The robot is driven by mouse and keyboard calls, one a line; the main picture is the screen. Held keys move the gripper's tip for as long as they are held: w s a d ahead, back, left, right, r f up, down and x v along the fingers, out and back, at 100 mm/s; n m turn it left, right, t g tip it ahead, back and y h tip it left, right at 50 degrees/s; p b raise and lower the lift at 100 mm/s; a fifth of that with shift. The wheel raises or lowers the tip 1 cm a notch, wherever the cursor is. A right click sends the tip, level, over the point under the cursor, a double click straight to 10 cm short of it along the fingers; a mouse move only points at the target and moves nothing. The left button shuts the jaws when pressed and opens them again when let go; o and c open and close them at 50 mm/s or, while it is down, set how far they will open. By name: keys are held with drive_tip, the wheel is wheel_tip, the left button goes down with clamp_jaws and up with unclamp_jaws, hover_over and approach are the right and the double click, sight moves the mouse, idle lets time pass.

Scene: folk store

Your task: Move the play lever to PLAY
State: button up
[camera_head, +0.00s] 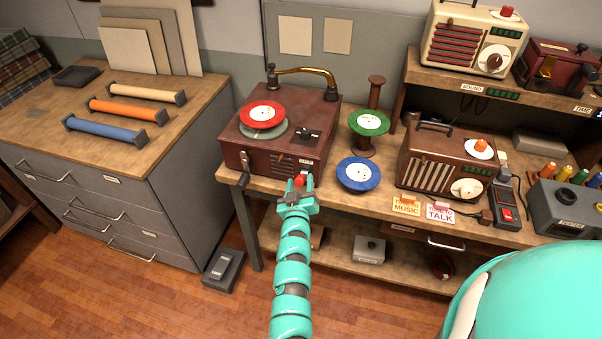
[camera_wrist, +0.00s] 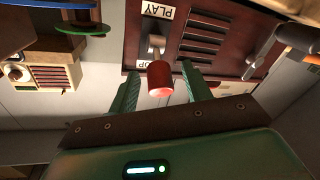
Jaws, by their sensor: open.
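The play lever has a red knob (camera_wrist: 161,79) on a metal stem (camera_wrist: 157,43), on the front panel of the brown record player (camera_head: 255,165). In the wrist view a PLAY label (camera_wrist: 158,11) lies above the lever. A second label (camera_wrist: 144,63), of which only "OP" shows, is partly hidden beside the knob. The knob lies toward this label's end, away from PLAY. My gripper (camera_head: 299,185) is open at the record player's front, with one finger on each side of the knob. I cannot tell whether either finger touches it.
A red record (camera_head: 263,114) lies on the player's turntable. A crank handle (camera_head: 240,172) sticks out left of the lever. A green record (camera_head: 368,122) on a spool and a blue record (camera_head: 358,174) stand to the right. A brown radio (camera_head: 445,165) stands further right.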

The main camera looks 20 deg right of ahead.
sight(301, 176)
drive_tip(key=shift+x, duration=1.1)
drive_tip(key=shift+w+d+p, duration=0.3)
drive_tip(key=shift+w+p, duration=0.05)
drive_tip(key=shift+w, duration=0.25)
drive_tip(key=shift+c, duration=0.2)
clamp_jaws()
